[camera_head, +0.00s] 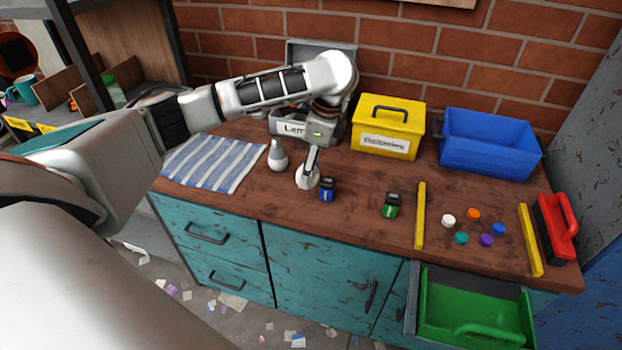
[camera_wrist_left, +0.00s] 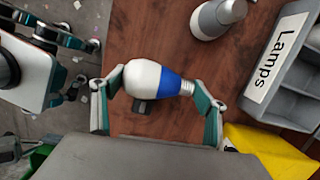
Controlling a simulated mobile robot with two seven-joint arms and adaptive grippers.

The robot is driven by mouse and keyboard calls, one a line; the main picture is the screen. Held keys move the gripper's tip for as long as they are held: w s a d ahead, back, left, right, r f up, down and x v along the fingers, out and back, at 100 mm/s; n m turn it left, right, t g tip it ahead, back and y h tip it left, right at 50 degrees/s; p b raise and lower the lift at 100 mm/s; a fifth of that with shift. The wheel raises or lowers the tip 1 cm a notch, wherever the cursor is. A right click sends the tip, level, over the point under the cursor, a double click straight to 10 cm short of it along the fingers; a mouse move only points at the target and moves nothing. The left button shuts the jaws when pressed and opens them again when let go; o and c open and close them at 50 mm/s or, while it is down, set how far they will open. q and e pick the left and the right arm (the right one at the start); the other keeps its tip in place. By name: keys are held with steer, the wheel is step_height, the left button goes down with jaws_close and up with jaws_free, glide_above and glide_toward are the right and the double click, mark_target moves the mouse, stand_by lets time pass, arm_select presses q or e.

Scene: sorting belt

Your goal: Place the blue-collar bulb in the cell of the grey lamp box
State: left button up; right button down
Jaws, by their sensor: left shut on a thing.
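The blue-collar bulb (camera_wrist_left: 143,78) has a white globe, a blue band and a metal screw end. My left gripper (camera_wrist_left: 160,86) is shut on it, one finger at the globe end and one at the screw end. In the head view the bulb (camera_head: 302,180) shows as a white shape below my left gripper (camera_head: 310,165), its collar hidden. The grey lamp box (camera_head: 289,120) stands at the back by the wall, partly behind my arm. In the wrist view the box (camera_wrist_left: 272,78) shows its Lamps label and some cells at right.
A grey-collar bulb (camera_head: 277,158) stands left of my gripper, near the striped cloth (camera_head: 213,162). A blue-marked block (camera_head: 327,190) is close beside the held bulb, and a green-marked block (camera_head: 391,206) is further right. A yellow box (camera_head: 388,122) and blue bin (camera_head: 490,140) stand behind.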

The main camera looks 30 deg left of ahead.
arm_select(q)
step_height(320, 180, down, 4)
steer(key=shift+f+b, duration=0.1)
steer(key=shift+b, duration=0.75)
steer(key=shift+o, duration=0.2)
steer(key=shift+c, duration=0.6)
arm_select(e)
steer(key=shift+w+d+f, duration=0.2)
steer(key=shift+w+d, duration=0.15)
steer(key=shift+w, duration=0.2)
arm_select(q)
steer(key=o, duration=1.2)
arm_select(e)
steer(key=shift+s+a+f, duration=0.1)
steer(key=shift+s+f, duration=0.1)
steer(key=shift+f, duration=0.05)
